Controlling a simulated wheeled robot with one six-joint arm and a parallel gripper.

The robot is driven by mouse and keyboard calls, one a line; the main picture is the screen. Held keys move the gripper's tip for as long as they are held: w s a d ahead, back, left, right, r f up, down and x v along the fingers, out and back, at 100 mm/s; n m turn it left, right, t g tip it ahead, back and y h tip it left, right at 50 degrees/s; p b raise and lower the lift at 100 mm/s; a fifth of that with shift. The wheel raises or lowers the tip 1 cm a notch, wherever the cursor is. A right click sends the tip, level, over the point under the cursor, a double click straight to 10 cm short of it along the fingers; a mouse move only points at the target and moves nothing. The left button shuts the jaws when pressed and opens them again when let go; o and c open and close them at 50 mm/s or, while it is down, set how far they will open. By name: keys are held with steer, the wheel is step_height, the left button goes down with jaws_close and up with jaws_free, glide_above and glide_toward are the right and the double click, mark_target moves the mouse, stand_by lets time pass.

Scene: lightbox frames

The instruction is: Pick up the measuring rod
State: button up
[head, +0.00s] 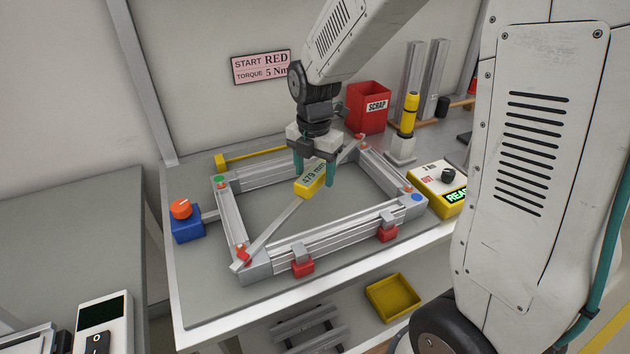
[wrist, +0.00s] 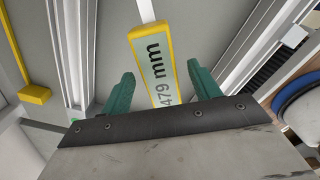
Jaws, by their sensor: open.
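The measuring rod is a thin silver bar (head: 272,222) lying diagonally across an aluminium frame (head: 330,236), corner to corner. Its yellow body (head: 312,181) carries a display reading 479 mm. My gripper (head: 314,178) is open over that body, pointing down, with one green finger on either side of it. In the wrist view the yellow body (wrist: 152,62) lies between the green fingers of my gripper (wrist: 160,78), with a gap showing at each side. I cannot tell how far down the fingers reach beside it. The far end of the rod is partly hidden behind my gripper.
Red clamps (head: 302,267) sit along the frame's front side. A blue box with an orange knob (head: 187,222) stands left, a yellow control box (head: 436,188) right. A red scrap bin (head: 367,107) and a yellow-topped tool (head: 408,123) stand behind. A yellow bar (head: 252,157) lies behind the frame.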

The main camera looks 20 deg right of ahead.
step_height(320, 180, down, 2)
steer(key=shift+c, duration=0.3)
jaws_close()
steer(key=shift+r, duration=0.1)
